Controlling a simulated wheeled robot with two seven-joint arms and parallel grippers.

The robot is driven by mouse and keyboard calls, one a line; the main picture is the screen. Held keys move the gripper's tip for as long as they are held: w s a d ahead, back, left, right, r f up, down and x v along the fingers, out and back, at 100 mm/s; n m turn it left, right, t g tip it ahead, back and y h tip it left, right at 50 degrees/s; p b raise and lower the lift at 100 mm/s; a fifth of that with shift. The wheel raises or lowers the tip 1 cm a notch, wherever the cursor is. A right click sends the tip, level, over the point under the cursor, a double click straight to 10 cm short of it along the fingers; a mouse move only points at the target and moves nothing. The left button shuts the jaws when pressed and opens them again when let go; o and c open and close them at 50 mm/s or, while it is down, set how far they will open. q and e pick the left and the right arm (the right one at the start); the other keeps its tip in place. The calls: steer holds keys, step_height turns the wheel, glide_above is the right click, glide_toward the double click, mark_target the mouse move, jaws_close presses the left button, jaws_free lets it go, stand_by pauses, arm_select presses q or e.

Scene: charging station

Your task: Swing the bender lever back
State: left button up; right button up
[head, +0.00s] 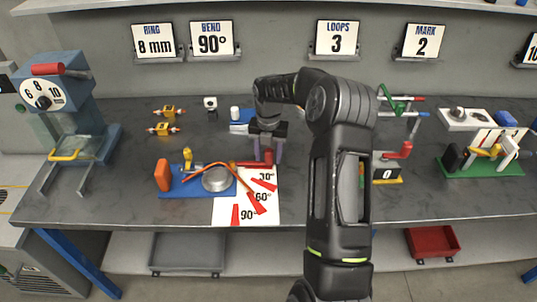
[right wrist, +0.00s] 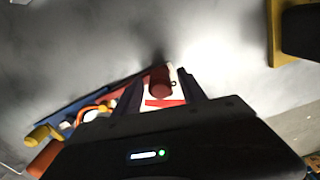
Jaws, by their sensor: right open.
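The bender has a blue base (head: 190,190), a grey round disc (head: 217,180) and a red lever (head: 248,164) that reaches right from the disc to an upright red grip (head: 268,157). An orange rod (head: 205,166) bends around the disc. My right gripper (head: 266,158) points down over the lever's end. Its fingers are open on either side of the red grip, which also shows between them in the right wrist view (right wrist: 161,83). I cannot tell whether the fingers touch it. My left gripper is out of view.
A white angle card (head: 228,212) with red marks lies at the bench's front edge. An orange block (head: 162,174) stands left of the disc. A blue press (head: 72,105) stands at the far left.

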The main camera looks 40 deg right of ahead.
step_height(320, 180, up, 8)
steer(key=shift+f+b, duration=0.1)
steer(key=shift+b, duration=0.55)
stand_by(0.5)
